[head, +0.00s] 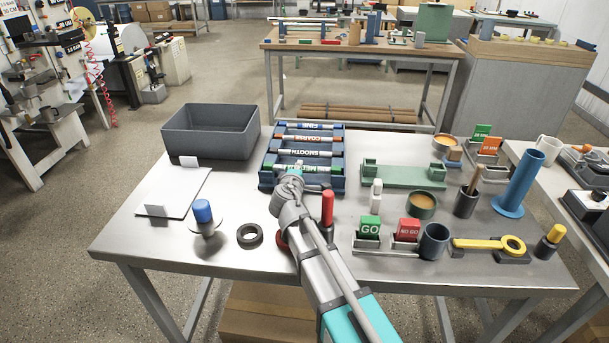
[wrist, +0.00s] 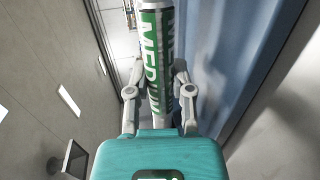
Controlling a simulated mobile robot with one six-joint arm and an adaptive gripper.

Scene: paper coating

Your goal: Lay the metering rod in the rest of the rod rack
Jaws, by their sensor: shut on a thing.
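The metering rod with a green MEDIUM label (head: 316,169) lies along the front row of the blue rod rack (head: 265,182). In the wrist view the rod (wrist: 157,55) runs lengthwise between the two fingers of my gripper (wrist: 160,88), which is shut on it. In the head view my gripper (head: 295,175) is at the front of the rack and hides part of the rod's left half. I cannot tell whether the rod touches its rest or is just above it. Rods labelled FINE (head: 308,127), COARSE (head: 306,138) and SMOOTH (head: 303,152) lie in the rows behind.
A grey bin (head: 210,145) stands left of the rack. An empty green cradle (head: 404,176) is to its right. A red-handled tool (head: 328,207), a black ring (head: 249,235) and a blue-topped tool (head: 203,213) stand in front.

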